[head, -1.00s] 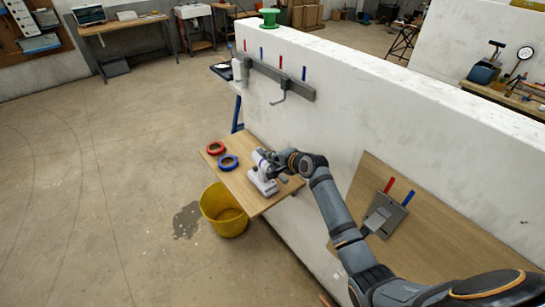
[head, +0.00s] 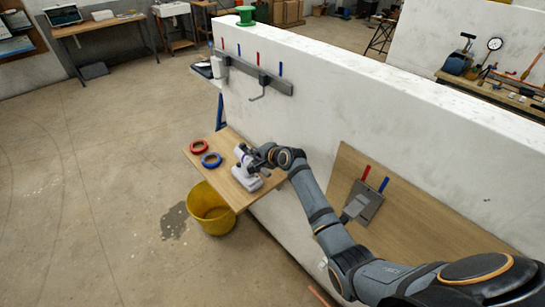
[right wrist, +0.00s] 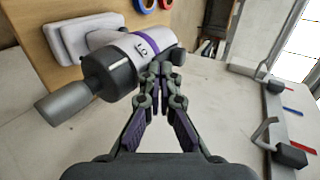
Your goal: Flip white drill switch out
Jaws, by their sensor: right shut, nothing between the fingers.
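The white drill (head: 246,178) with a purple band stands on a wooden shelf (head: 226,194) fixed to the white wall. In the right wrist view the drill (right wrist: 101,43) shows its dark collar, grey chuck and white base. My right gripper (head: 258,163) is at the drill's wall side. In the right wrist view its shut fingertips (right wrist: 159,72) are close against the drill body near the purple band, with nothing between them. I cannot tell whether they touch it. The switch itself is not clear, perhaps hidden by the fingers. My left gripper is not in view.
A yellow bucket (head: 209,212) stands on the floor below. A rail with hooks (head: 258,76) and a board with a grey bracket (head: 362,201) are on the wall.

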